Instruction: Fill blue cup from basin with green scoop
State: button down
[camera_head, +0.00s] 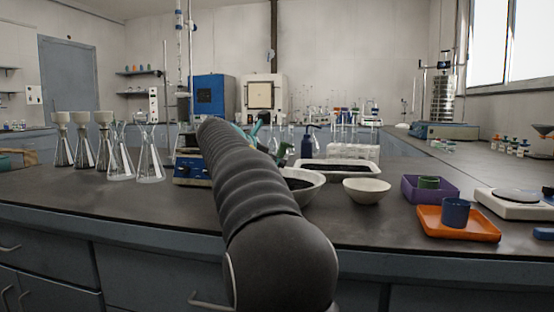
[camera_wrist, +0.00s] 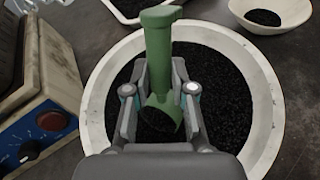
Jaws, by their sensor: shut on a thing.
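In the wrist view my gripper (camera_wrist: 161,90) is shut on the green scoop (camera_wrist: 160,32), holding it by the handle over the basin. The basin (camera_wrist: 262,80) is a wide white bowl with black granules inside; the scoop's lower end is over the granules, and I cannot tell whether it touches them. In the head view the basin (camera_head: 306,190) is partly hidden behind my arm, which also hides most of the gripper. The blue cup (camera_head: 456,212) stands upright in the orange tray (camera_head: 478,228) at the right; its inside is not visible.
A smaller white bowl (camera_head: 367,191) stands right of the basin, with a white tray (camera_head: 345,167) of dark material behind. A purple tray (camera_head: 447,192) holds a green cup (camera_head: 429,182). A white balance (camera_head: 514,207) is at the far right. Several flasks (camera_head: 120,165) stand left.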

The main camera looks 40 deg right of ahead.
jog(key=shift+s+d+f+m+y+p, duration=0.25)
jog(key=shift+y+p, duration=0.6)
jog(key=shift+p, duration=1)
jog(key=shift+w+d+m+y+p, duration=0.1)
jog(key=shift+d+m+y+p, duration=0.2)
jog(key=shift+y+p, duration=1.05)
jog(key=p, duration=0.2)
jog(key=shift+s+d+f+p, duration=0.15)
jog(key=shift+d+f+p, duration=0.05)
jog(key=shift+d+p, duration=0.15)
jog(key=shift+d+f+m+y, duration=0.25)
jog(key=shift+f+y, duration=0.15)
jog(key=shift+y, duration=0.1)
jog(key=y, duration=0.1)
jog(key=d+f+y, duration=0.1)
jog(key=f+m+t+y, duration=0.1)
jog(key=shift+s+d+y, duration=0.25)
jog(key=shift+d+y, duration=0.05)
jog(key=shift+s+d+r+m+t+y, duration=0.2)
jog(key=shift+d+r+y, duration=0.45)
jog(key=shift+r, duration=0.25)
jog(key=shift+s+d+r+m+t+y, duration=0.1)
jog(key=shift+d+r+m+y, duration=0.1)
jog(key=shift+d+r+y, duration=0.55)
jog(key=shift+a+r, duration=0.1)
jog(key=shift+a, duration=0.2)
